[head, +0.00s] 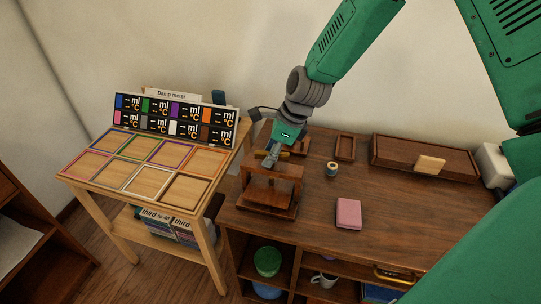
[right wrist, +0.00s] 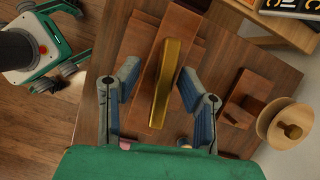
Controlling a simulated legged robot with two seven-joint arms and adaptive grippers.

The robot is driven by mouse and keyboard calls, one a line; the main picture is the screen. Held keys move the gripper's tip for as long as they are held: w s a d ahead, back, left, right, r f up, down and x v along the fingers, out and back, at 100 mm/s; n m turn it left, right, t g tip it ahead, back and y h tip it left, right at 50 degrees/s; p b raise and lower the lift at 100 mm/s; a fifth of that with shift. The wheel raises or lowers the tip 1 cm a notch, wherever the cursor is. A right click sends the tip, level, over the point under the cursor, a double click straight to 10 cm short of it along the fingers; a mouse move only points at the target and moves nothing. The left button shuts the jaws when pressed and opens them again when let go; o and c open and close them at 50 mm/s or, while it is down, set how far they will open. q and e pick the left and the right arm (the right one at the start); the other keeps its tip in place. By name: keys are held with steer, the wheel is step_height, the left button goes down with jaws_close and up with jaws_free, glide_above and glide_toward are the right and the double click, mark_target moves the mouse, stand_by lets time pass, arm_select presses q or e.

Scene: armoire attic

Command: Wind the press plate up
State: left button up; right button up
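The wooden press (head: 286,170) stands at the left end of the brown desk, with a crossbeam over its base. Its press plate is hard to tell from the other wood, and I cannot judge its height. A brass bar handle (right wrist: 172,82) lies over the crossbeam (right wrist: 177,32) in the right wrist view. My right gripper (head: 270,158) is above the press, pointing down. In the right wrist view its fingers (right wrist: 160,82) are spread on both sides of the brass bar, with gaps visible. My left gripper is in neither view.
Left of the desk stands a light wooden table (head: 112,186) with coloured frames and a meter board (head: 172,122). On the desk are a pink notebook (head: 348,213), a small spool (head: 331,169), a small tray (head: 345,148) and a long wooden box (head: 400,153). The desk's middle right is clear.

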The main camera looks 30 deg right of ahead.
steer(key=shift+w+a+f, duration=0.1)
steer(key=shift+a+f, duration=0.15)
steer(key=shift+a, duration=0.05)
steer(key=shift+d+f, duration=0.15)
steer(key=shift+d, duration=0.4)
steer(key=shift+d+f, duration=0.1)
steer(key=shift+d, duration=0.45)
jaws_close()
steer(key=shift+w+a+r, duration=0.1)
steer(key=shift+a+r, duration=0.15)
steer(key=shift+a, duration=0.3)
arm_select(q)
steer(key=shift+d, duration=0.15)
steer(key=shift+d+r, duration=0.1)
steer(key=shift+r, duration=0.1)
arm_select(e)
steer(key=shift+d, duration=0.2)
